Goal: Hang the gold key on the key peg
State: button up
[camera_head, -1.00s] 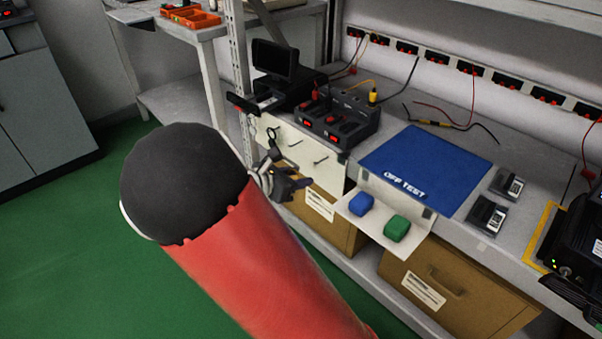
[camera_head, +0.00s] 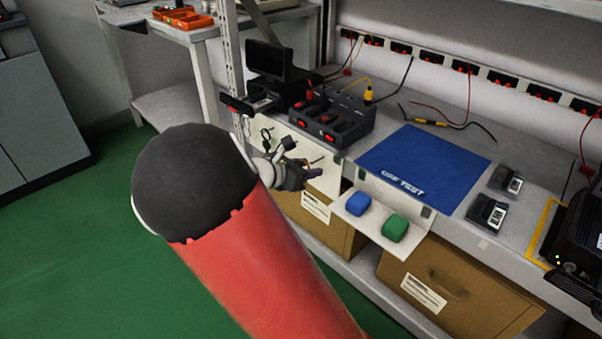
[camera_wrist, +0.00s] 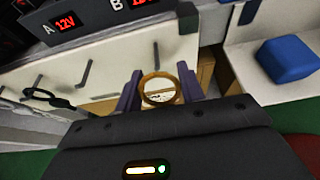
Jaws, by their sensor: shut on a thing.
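My gripper (camera_wrist: 158,86) is shut on the gold key (camera_wrist: 143,91), whose round ring stands up between the two fingers in the wrist view. The rest of the key is hidden by my gripper. In the head view my gripper (camera_head: 305,176) is in front of the cream panel (camera_head: 331,180) under the bench edge. In the wrist view the panel carries thin grey pegs: one peg (camera_wrist: 155,55) is just beyond the ring, and another peg (camera_wrist: 86,74) is further left. The key looks apart from both. A dark ring-shaped item (camera_wrist: 52,98) hangs at the panel's left.
A black charger with red displays (camera_head: 332,122) stands on the bench above the panel. A small shelf to the right holds a blue block (camera_head: 358,203) and a green block (camera_head: 395,228). A blue mat (camera_head: 425,165) lies on the bench. A metal upright (camera_head: 232,75) stands left of the panel.

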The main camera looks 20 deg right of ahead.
aim_at(324, 163)
jog(key=shift+r+b+x, duration=0.15)
jog(key=shift+b+x, duration=0.25)
jog(key=shift+x, duration=0.25)
jog(key=shift+r+b+x, duration=0.15)
jog(key=shift+b+x, duration=0.2)
jog(key=shift+x, duration=1)
jog(key=shift+f, duration=0.1)
jog(key=shift+s+d, duration=0.1)
jog(key=shift+d, duration=0.1)
jog(key=o, duration=1)
